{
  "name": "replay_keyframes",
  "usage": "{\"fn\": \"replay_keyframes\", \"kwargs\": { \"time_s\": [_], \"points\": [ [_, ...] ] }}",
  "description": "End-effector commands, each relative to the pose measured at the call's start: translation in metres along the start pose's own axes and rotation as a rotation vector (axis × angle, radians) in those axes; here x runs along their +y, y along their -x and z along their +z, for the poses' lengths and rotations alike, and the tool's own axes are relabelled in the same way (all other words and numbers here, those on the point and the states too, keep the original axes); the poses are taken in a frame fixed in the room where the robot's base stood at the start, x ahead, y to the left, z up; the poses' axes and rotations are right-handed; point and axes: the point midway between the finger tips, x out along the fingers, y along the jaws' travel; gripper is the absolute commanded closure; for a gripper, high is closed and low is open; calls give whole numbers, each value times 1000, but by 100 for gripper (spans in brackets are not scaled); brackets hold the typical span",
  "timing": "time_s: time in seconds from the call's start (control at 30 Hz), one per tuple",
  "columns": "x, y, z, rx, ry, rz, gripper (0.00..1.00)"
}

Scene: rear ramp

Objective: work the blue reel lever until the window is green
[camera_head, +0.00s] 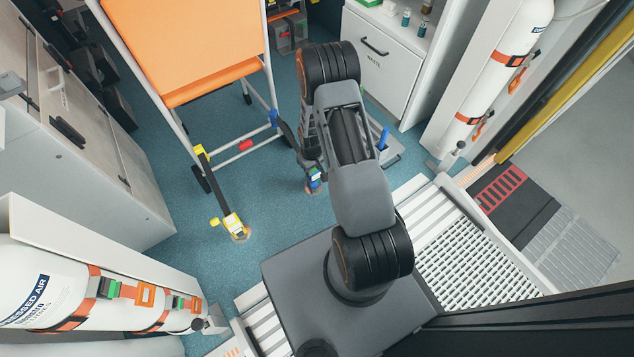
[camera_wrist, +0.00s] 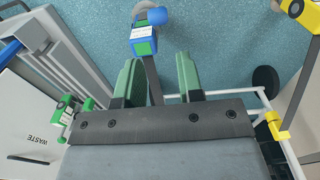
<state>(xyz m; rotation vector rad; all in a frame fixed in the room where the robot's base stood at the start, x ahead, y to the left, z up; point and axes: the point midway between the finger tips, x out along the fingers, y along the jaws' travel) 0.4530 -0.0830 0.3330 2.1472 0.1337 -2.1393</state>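The blue reel (camera_wrist: 136,30) stands beyond my fingertips near the top of the wrist view, with a rounded blue end beside it. It has a white label and a green patch (camera_wrist: 144,48); I cannot tell surely whether this patch is the window. A dark strap runs from it down between my fingers. In the head view the blue reel (camera_head: 313,184) sits low over the floor, partly hidden by my arm. My gripper (camera_wrist: 157,68) has two green fingers apart, with only the strap showing between them; neither finger visibly touches the reel.
A yellow reel (camera_head: 235,226) on a strap lies left of the blue one. An orange chair (camera_head: 190,45) on a white frame stands behind. A white waste cabinet (camera_head: 380,65) is at the back right. Teal floor (camera_head: 270,205) is open between the reels.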

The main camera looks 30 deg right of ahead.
Motion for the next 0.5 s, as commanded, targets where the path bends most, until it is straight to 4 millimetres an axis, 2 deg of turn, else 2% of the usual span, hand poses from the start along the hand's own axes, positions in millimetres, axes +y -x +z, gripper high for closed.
{"fn": "replay_keyframes", "kwargs": {
  "time_s": [0.03, 0.17, 0.27, 0.5],
  "points": [
    [1, -5, 0, 0, -2, 1, 61],
    [8, -22, 3, -4, -16, 2, 48],
    [11, -41, 4, -3, -23, 3, 39],
    [11, -88, 4, -2, -23, 3, 38]
  ]
}}
